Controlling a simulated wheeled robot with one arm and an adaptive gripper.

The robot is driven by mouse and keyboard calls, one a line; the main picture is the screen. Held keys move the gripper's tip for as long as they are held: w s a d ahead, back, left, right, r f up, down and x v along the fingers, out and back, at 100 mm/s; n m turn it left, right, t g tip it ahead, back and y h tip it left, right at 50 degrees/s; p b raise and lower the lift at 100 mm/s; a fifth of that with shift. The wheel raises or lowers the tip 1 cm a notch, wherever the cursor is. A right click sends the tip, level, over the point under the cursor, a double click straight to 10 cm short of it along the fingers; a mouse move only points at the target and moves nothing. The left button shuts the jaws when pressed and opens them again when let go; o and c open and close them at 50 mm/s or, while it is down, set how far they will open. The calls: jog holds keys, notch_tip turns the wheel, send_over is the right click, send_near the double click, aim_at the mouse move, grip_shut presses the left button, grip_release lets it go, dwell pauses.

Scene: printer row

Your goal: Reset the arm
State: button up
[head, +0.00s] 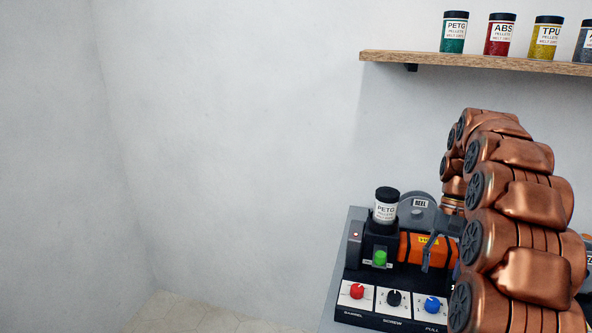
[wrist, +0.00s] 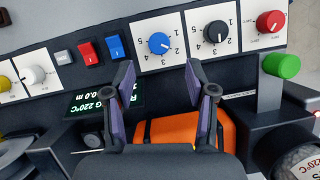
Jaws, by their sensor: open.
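My copper-coloured arm (head: 520,210) rises at the right of the head view, bent over at the top, in front of the machine. My gripper (wrist: 160,82) shows in the wrist view with its two purple-sided fingers spread apart and nothing between them. It is over the machine's front, with the orange barrel (wrist: 170,132) close below the fingers and the blue knob (wrist: 159,43) beyond the tips. I cannot tell whether a finger touches anything. In the head view the arm hides much of the machine's right side.
A wooden shelf (head: 470,61) with several pellet jars hangs at upper right. Bare wall and floor lie to the left.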

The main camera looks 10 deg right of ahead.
jog(key=s+a+r+n+h+p, duration=0.1)
jog(key=s+a+r+n, duration=0.1)
jog(key=s+a, duration=0.45)
jog(key=s+a+r+n+h+p, duration=0.15)
jog(key=s+a, duration=0.25)
jog(key=a, duration=0.5)
jog(key=s+a+f+n+t, duration=0.1)
jog(key=s+a+f+n, duration=0.1)
jog(key=s, duration=0.6)
jog(key=s+a+f+n+t+p, duration=0.1)
jog(key=s+a+f, duration=0.1)
jog(key=s+a, duration=0.3)
jog(key=s, duration=0.2)
jog(key=shift+s+f+n, duration=0.2)
jog(key=shift+s+n, duration=0.15)
jog(key=shift+d, duration=0.1)
